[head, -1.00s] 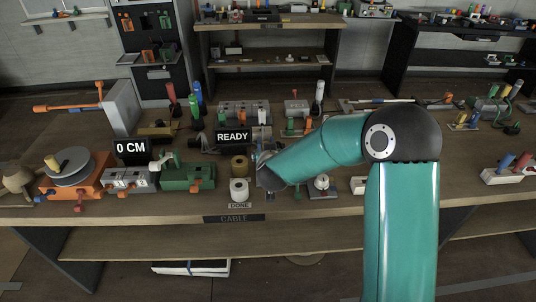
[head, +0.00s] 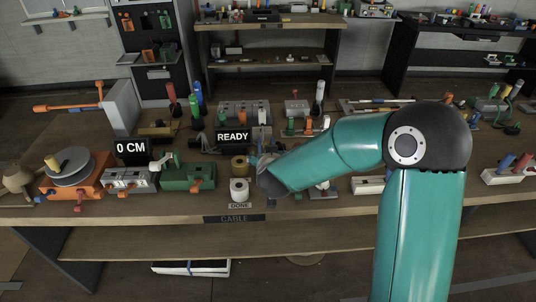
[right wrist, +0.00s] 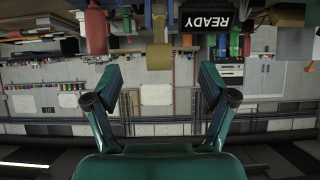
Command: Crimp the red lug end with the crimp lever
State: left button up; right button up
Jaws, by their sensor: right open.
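My right gripper (right wrist: 160,88) is open and empty in the right wrist view. A brass-coloured cylinder (right wrist: 159,56) stands beyond the gap between its fingers. In the head view the arm comes in from the right, and its wrist hides most of the gripper beside the brass cylinder (head: 240,166). A black READY sign (head: 233,137) stands just behind, over a dark bench device (head: 203,147) that is partly hidden. A red cylinder (right wrist: 96,31) shows at the upper left of the wrist view. I cannot tell which part is the red lug end or the crimp lever. My left gripper is not in view.
A white roll (head: 239,187) stands at the bench front by a DONE label. Tall red, green and blue handles rise behind.

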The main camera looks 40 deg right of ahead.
jog(key=v, duration=0.7)
jog(key=shift+s+a+r, duration=0.2)
jog(key=shift+s, duration=0.1)
